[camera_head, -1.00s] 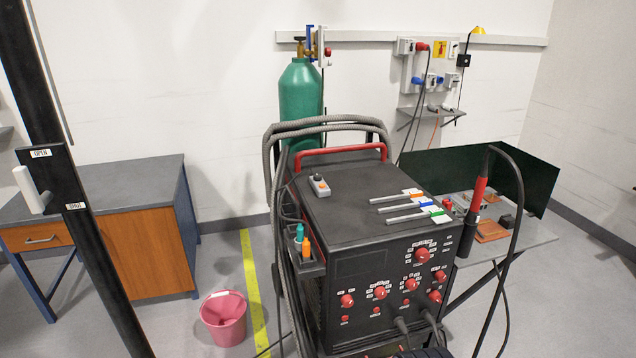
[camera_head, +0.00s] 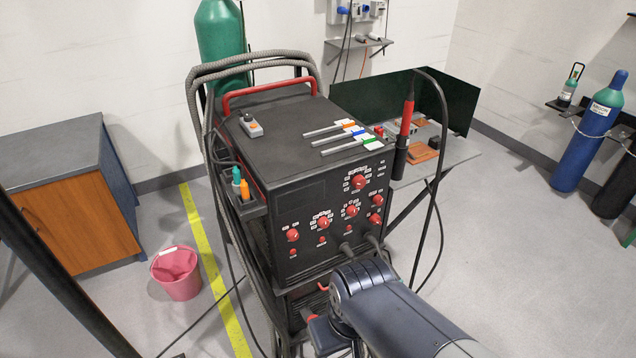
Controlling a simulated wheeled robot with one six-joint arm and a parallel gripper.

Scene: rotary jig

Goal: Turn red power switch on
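The black welding machine (camera_head: 300,195) stands in the middle, its front panel facing me. The panel carries several red knobs: one at the lower left (camera_head: 293,235), one in the middle (camera_head: 323,222), a large one at the upper right (camera_head: 359,181) and others near the right edge. I cannot tell which red control is the power switch, or its position. My arm reaches in from the bottom right, in front of the machine's lower part. Its end, with my gripper (camera_head: 325,335), is low at the bottom edge and partly cut off; its fingers are not clear.
Cables and hoses hang at the machine's left side and front. A pink bucket (camera_head: 177,275) stands on the floor at left, beside a yellow line. A side table (camera_head: 455,157) with a torch is at right. Blue cylinder (camera_head: 590,135) stands far right. Floor at right is mostly clear.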

